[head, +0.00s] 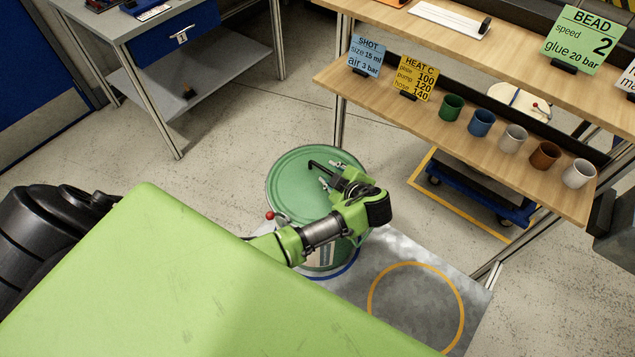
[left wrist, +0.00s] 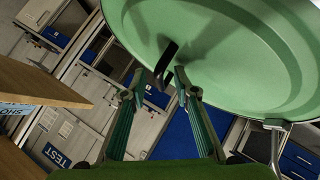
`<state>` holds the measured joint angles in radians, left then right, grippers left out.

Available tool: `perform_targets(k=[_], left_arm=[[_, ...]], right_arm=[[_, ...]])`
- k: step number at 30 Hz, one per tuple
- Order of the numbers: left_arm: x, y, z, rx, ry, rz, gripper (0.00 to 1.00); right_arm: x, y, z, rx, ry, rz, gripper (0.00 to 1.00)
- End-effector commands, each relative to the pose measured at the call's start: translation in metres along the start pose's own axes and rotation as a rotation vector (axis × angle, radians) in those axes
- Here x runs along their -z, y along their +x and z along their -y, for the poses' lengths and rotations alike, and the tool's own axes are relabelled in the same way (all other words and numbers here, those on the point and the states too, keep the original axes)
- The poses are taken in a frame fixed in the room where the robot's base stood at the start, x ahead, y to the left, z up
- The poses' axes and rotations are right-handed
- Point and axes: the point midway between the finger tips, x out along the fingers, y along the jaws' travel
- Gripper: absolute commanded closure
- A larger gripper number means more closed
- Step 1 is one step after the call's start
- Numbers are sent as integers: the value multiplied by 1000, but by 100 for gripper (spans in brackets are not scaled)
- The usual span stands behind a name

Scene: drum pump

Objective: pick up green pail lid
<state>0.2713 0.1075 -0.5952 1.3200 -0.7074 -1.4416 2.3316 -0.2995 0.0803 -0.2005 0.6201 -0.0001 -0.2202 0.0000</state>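The green pail lid (head: 290,185) is round with a raised rim, and it sits on top of a green drum-like pail (head: 345,252) in the head view. It fills the upper right of the left wrist view (left wrist: 235,65). A dark bent handle (left wrist: 168,58) stands up from it. My left gripper (head: 331,174) is over the lid, its two fingers apart on either side of the handle; it also shows in the left wrist view (left wrist: 164,78). I cannot tell whether a finger touches the handle. My arm hides part of the lid. My right gripper is not in view.
A red-knobbed lever (head: 270,215) is at the pail's left side. A wooden shelf (head: 470,150) with several cups and signs stands behind right. A grey workbench (head: 130,30) is at the back left. The orange ring (head: 372,318) on the floor mat is empty.

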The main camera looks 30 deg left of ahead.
Motion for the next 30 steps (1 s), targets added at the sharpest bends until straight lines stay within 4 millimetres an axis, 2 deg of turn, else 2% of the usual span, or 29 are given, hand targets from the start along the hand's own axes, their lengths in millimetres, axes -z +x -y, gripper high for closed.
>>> perform_targets(k=[6, 9, 10, 23, 30], left_arm=[[0, 1, 0, -1, 0, 1, 72], [0, 1, 0, -1, 0, 1, 98], [0, 1, 0, -1, 0, 1, 100], [1, 0, -2, -3, 0, 0, 100], [10, -11, -12, -6, -3, 1, 100]], right_arm=[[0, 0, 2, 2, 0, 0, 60], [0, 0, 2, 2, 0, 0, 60], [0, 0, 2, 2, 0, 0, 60], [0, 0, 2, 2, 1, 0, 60], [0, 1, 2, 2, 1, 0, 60]])
